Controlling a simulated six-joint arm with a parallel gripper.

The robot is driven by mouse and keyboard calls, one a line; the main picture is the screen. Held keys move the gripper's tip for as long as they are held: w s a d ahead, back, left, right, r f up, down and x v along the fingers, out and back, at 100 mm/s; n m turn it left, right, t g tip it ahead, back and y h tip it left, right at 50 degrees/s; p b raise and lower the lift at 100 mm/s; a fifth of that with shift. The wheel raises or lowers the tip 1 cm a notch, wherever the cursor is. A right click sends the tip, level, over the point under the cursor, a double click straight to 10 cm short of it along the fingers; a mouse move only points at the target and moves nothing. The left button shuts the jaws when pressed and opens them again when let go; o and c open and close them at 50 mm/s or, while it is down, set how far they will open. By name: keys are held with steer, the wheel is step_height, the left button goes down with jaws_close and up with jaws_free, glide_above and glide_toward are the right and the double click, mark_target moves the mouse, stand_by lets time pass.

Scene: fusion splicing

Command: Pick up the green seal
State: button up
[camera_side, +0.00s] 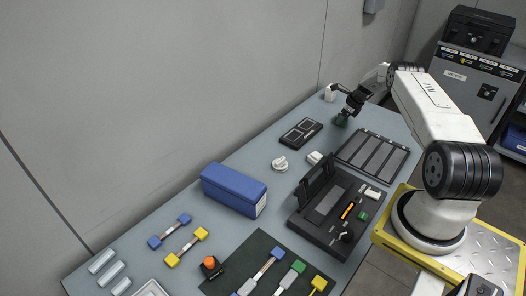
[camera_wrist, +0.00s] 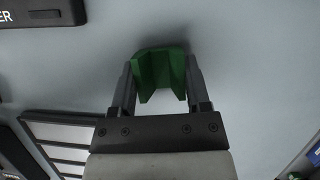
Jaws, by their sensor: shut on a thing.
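The green seal (camera_wrist: 160,72) is a small green piece with a notch in its near side. In the wrist view it sits between the two dark fingers of my gripper (camera_wrist: 160,80), which is shut on it. In the side view my gripper (camera_side: 344,115) is over the far end of the table, with the green seal (camera_side: 341,121) showing small and dark at its tip. I cannot tell whether the seal touches the table or is a little above it.
A slotted dark rack (camera_side: 373,154) and a black panel (camera_side: 301,132) lie close by. Nearer are the black splicer (camera_side: 329,209), a white round piece (camera_side: 280,163) and a blue box (camera_side: 234,189). A white bottle (camera_side: 330,93) stands behind the gripper. Colored connectors lie at the near end.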

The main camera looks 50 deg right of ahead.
steer(key=shift+r, duration=1.45)
steer(key=shift+s+a+r, duration=0.35)
steer(key=shift+r, duration=0.2)
steer(key=shift+s+a+r, duration=0.3)
steer(key=shift+r, duration=0.2)
steer(key=s+a+r, duration=0.7)
steer(key=s+a, duration=0.1)
steer(key=shift+s+a+r, duration=0.25)
steer(key=shift+s+r, duration=0.1)
